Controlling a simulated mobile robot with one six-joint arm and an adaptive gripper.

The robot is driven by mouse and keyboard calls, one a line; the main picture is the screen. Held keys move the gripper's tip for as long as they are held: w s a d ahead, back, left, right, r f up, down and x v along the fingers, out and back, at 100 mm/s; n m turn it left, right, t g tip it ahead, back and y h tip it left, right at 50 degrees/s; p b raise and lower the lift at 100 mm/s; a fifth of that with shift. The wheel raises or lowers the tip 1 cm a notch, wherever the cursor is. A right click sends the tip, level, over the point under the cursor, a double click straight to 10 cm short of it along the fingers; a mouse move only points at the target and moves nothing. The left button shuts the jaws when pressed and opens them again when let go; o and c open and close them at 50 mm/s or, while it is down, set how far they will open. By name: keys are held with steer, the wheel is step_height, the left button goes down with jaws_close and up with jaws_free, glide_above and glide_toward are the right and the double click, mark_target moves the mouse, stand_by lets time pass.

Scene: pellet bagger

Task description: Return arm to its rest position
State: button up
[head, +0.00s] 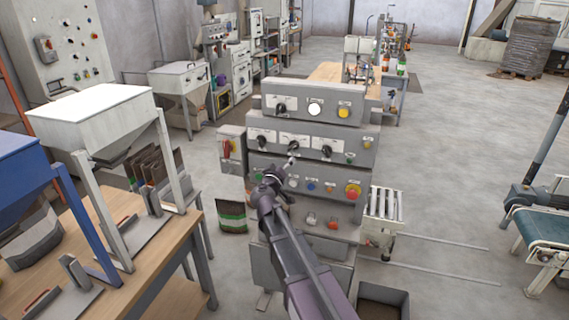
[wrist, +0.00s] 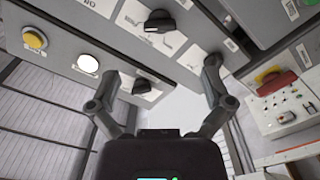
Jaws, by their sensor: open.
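My gripper (head: 281,168) is in front of the lower part of the grey stepped control console (head: 375,136) in the head view, with my arm reaching up from the bottom. In the wrist view my gripper (wrist: 163,80) has its two fingers spread apart with nothing between them. Beyond the fingers is the console panel (wrist: 105,38) with a black knob (wrist: 158,21), a second black knob (wrist: 142,86), a lit white button (wrist: 88,63) and a yellow button (wrist: 36,39). I cannot tell whether the fingertips touch the panel.
A wooden bench (head: 158,262) with white and blue hopper stands is at left. A grey switch box with a red knob (head: 229,149) is beside the console. A roller conveyor (head: 386,205) and an open bin (head: 383,302) stand right of my arm.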

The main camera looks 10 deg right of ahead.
steer(key=s+d+f+m+g, duration=0.4)
steer(key=s+d+f+g, duration=0.5)
steer(key=s+d+f, duration=0.3)
steer(key=s+a+f+g+y, duration=0.1)
steer(key=s+f+g+y, duration=0.2)
steer(key=s, duration=0.6)
steer(key=s+a+f+n+g+y, duration=0.1)
steer(key=s+a+f+g+y, duration=0.1)
steer(key=s, duration=0.7)
steer(key=shift+a+f+g+y, duration=0.3)
steer(key=shift+f+g+y, duration=0.5)
steer(key=shift+g+y, duration=0.4)
